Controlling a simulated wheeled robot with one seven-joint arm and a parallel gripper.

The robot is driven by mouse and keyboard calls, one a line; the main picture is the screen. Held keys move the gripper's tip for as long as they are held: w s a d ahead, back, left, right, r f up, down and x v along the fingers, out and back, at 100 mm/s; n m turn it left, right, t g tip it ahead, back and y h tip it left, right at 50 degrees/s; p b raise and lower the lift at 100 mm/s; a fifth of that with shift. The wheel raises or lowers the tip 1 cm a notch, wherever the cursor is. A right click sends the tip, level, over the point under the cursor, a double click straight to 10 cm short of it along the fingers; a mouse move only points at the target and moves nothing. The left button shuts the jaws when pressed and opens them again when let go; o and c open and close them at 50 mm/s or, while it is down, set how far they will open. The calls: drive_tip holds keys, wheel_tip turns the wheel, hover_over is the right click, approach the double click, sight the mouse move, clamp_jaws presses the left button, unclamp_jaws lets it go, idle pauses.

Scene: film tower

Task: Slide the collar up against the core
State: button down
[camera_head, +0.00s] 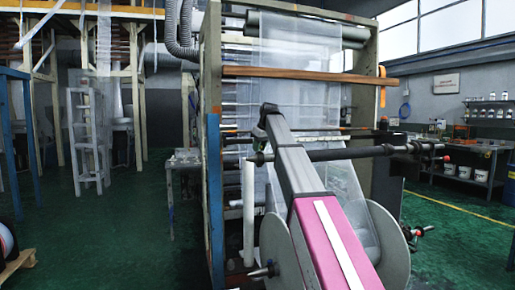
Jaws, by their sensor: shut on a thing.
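My arm stretches from the lower right up to the middle of the picture. My gripper (261,139) shows small and dark at its far end, by the left end of a dark horizontal shaft (345,153). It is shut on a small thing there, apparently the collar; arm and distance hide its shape. The shaft crosses in front of the clear film web and passes behind my arm. I cannot make out the core or any gap between it and the collar.
A tall machine frame (213,140) stands just left of my arm. Grey discs (388,245) flank a film roll below the shaft. A wooden bar (310,75) crosses above. Green floor (125,235) is open at left; a workbench (465,180) stands at right.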

drive_tip(key=shift+d, duration=0.15)
drive_tip(key=shift+w+d, duration=0.3)
drive_tip(key=shift+d, duration=0.6)
drive_tip(key=shift+w+d, duration=0.25)
drive_tip(key=shift+d, duration=0.65)
drive_tip(key=shift+w+d, duration=0.3)
drive_tip(key=shift+d, duration=0.6)
drive_tip(key=shift+w+d, duration=0.15)
drive_tip(key=shift+d, duration=0.35)
drive_tip(key=c, duration=0.8)
unclamp_jaws()
drive_tip(key=shift+f, duration=0.1)
